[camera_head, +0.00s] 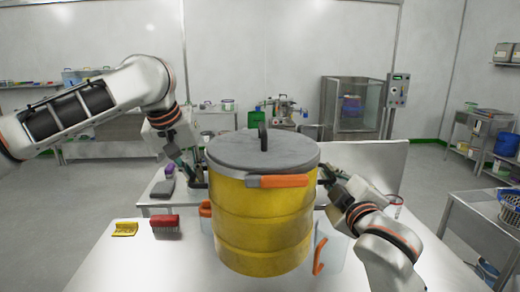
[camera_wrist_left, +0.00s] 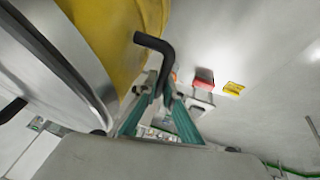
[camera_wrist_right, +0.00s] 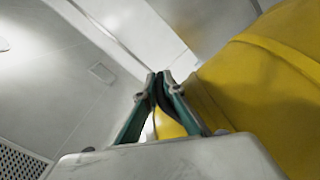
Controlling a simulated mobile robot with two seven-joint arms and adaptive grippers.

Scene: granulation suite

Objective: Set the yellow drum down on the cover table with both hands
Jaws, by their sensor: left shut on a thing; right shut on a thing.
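The yellow drum (camera_head: 262,215) with a grey lid (camera_head: 262,150) is upright between my two grippers, over the pale cover table (camera_head: 135,268). An orange handle (camera_head: 277,181) is on its front rim. My left gripper (camera_head: 199,172) is at its left side, shut on a black bent handle (camera_wrist_left: 154,44). My right gripper (camera_head: 326,177) is at its right side, shut on a dark handle seen in the right wrist view (camera_wrist_right: 162,90). I cannot tell whether the drum's base touches the table.
Clear pieces with orange grips (camera_head: 320,257) show partly hidden beside and behind the drum. A metal cart (camera_head: 485,232) stands at the right. The table's front left is bare.

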